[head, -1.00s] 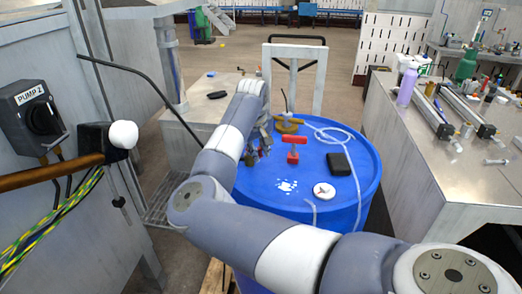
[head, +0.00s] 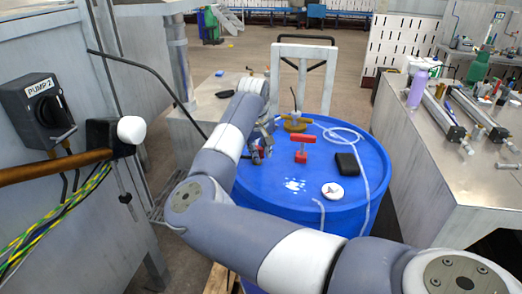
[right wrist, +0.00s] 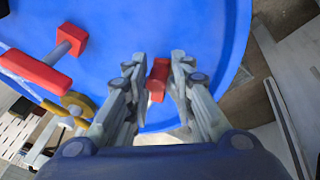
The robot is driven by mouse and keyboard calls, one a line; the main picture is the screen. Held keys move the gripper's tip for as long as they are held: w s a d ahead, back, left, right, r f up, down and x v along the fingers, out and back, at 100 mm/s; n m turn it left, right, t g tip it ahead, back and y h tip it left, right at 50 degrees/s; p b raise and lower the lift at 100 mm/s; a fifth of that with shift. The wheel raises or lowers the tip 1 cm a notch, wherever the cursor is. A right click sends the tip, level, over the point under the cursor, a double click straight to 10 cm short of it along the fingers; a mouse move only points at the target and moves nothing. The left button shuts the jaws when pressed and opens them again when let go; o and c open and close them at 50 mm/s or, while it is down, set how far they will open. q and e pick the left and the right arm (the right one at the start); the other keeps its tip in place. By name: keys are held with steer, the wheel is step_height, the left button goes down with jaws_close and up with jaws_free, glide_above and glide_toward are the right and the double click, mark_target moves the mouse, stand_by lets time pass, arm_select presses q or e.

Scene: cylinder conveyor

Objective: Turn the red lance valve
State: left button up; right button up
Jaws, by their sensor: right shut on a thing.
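A blue drum (head: 345,209) stands in front of me. A red T-shaped fitting (head: 301,147) stands upright on its top; it also shows at upper left in the right wrist view (right wrist: 36,74). A second, smaller red part (right wrist: 158,80) sits near the drum's rim, between the fingers of my right gripper (right wrist: 158,78). In the head view the right gripper (head: 262,150) is at the left of the drum top, left of the T-shaped fitting. It is shut on the small red part, which the fingers partly hide. My left gripper is out of view.
On the drum lie a brass fitting (head: 297,125), a black box (head: 346,164), a white disc (head: 332,191) and a clear hose (head: 365,180). A metal bench (head: 430,165) stands right. The PUMP 2 box (head: 38,108) and a brown pipe (head: 55,168) are left.

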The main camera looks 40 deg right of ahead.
steer(key=shift+w+a+f+b, duration=0.1)
steer(key=shift+a+f+b, duration=0.2)
steer(key=shift+a, duration=0.05)
steer(key=shift+w+a, duration=0.1)
steer(key=shift+a, duration=0.05)
steer(key=shift+o, duration=0.2)
steer(key=shift+r, duration=0.2)
steer(key=shift+w, duration=0.2)
steer(key=shift+w+a+r+b, duration=0.1)
steer(key=shift+w+a+b, duration=0.25)
steer(key=shift+b, duration=0.15)
steer(key=o, duration=1.6)
steer(key=shift+o, duration=0.2)
